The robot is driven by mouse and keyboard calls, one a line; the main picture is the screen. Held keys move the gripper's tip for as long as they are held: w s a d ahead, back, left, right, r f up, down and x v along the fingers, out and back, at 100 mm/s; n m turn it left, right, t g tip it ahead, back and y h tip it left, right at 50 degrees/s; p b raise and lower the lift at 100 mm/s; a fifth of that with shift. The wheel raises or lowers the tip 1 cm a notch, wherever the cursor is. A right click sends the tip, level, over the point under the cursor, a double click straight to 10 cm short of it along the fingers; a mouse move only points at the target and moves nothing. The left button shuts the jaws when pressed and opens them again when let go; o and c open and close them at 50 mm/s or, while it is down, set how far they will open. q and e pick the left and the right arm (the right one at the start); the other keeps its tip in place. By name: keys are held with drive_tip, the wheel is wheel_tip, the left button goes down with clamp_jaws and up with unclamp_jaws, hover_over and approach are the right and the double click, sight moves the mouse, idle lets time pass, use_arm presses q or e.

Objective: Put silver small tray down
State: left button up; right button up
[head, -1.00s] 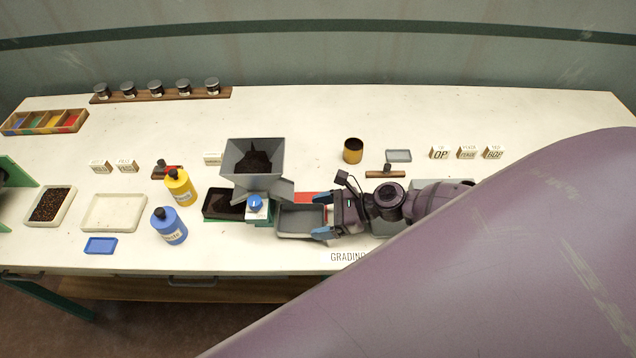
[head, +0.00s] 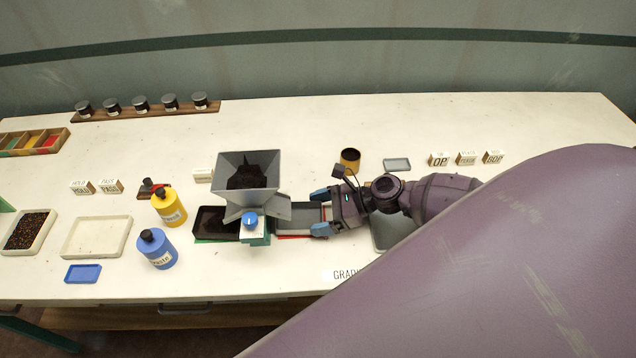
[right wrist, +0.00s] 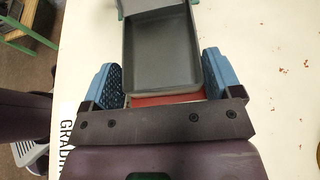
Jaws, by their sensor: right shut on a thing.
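The silver small tray (head: 297,218) is a shallow grey rectangular tray just right of the drum sorter (head: 247,185), at its chute. My right gripper (head: 320,213) is shut on the tray, coming from the right. In the right wrist view the tray (right wrist: 160,50) lies between the two blue fingers of the gripper (right wrist: 158,72), its inside empty where visible. A red mat (right wrist: 165,98) shows beneath the tray's near end. I cannot tell whether the tray touches it. My left gripper is not in view.
A black tray of dark material (head: 216,224) stands left of the sorter. Yellow (head: 169,207) and blue (head: 157,250) bottles stand further left. A brown cup (head: 350,159) and a small grey dish (head: 397,164) stand behind my right arm.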

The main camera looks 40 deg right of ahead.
drive_tip(key=o, duration=0.5)
drive_tip(key=shift+w+d, duration=0.1)
drive_tip(key=shift+o, duration=1.3)
drive_tip(key=shift+f+b, duration=0.25)
drive_tip(key=shift+b, duration=0.15)
drive_tip(key=v, duration=1)
drive_tip(key=shift+s+b, duration=0.25)
drive_tip(key=shift+b, duration=0.15)
drive_tip(key=shift+s+d+r, duration=0.1)
drive_tip(key=shift+s+r, duration=0.05)
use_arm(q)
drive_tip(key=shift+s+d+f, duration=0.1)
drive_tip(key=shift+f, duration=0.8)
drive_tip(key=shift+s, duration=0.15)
